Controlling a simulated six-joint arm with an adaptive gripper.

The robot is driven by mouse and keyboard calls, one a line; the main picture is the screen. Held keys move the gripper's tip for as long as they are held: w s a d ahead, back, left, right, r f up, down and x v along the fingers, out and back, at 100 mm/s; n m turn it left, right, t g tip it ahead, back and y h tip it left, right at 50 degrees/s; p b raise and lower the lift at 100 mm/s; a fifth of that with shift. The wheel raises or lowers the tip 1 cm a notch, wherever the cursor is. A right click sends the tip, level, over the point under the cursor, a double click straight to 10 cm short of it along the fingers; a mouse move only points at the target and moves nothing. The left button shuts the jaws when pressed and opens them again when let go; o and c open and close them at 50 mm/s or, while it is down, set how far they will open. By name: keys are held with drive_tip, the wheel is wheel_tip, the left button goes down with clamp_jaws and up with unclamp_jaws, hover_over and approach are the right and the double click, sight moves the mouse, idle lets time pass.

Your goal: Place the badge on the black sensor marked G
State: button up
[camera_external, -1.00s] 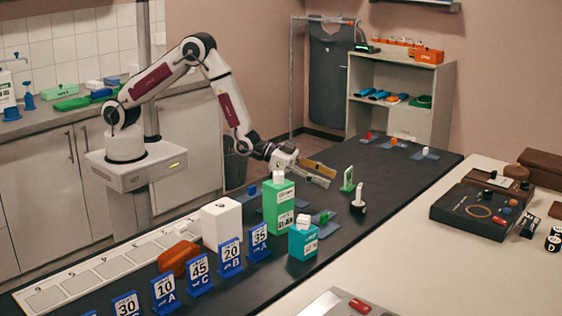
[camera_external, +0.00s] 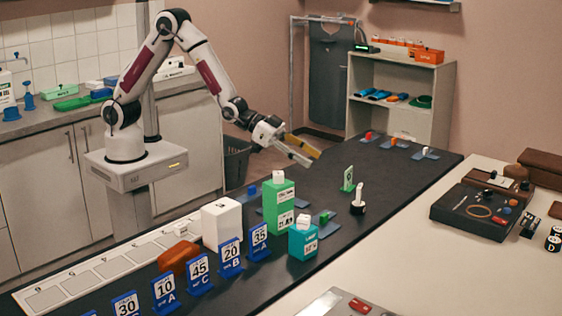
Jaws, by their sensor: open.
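My gripper (camera_external: 312,160) is open in the external view. Its two fingers, one yellowish and one grey, point right and slightly down above the dark table. Nothing shows between them. I cannot pick out the badge for certain. A small green upright piece with a white mark (camera_external: 348,178) stands on the table to the right of and below my gripper in the picture, apart from it. Near it is a black round base (camera_external: 357,209) with a white upright part. I cannot read a G on any black sensor at this size.
A green box (camera_external: 278,206), a teal box (camera_external: 303,241), a white box (camera_external: 221,226) and several blue number stands (camera_external: 260,238) crowd the table's near part. A black panel (camera_external: 460,207) lies on the pale counter at right. The dark table (camera_external: 400,188) is clear at its middle right.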

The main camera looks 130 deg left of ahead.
drive_tip(key=s+d+r+m+g+h, duration=0.1)
drive_tip(key=s+d+r+g, duration=0.1)
drive_tip(key=s+d+r, duration=0.6)
drive_tip(key=s+d+r+m+g+h, duration=0.1)
drive_tip(key=s+d+r, duration=0.45)
drive_tip(key=s, duration=0.35)
drive_tip(key=s+d+g+h, duration=0.1)
drive_tip(key=s+d, duration=0.3)
drive_tip(key=s, duration=0.9)
drive_tip(key=s+d+f+m+g+h, duration=0.1)
drive_tip(key=s+d, duration=0.4)
drive_tip(key=s, duration=0.8)
drive_tip(key=shift+s+m+g, duration=0.3)
drive_tip(key=shift+s+g, duration=0.1)
drive_tip(key=shift+g, duration=0.5)
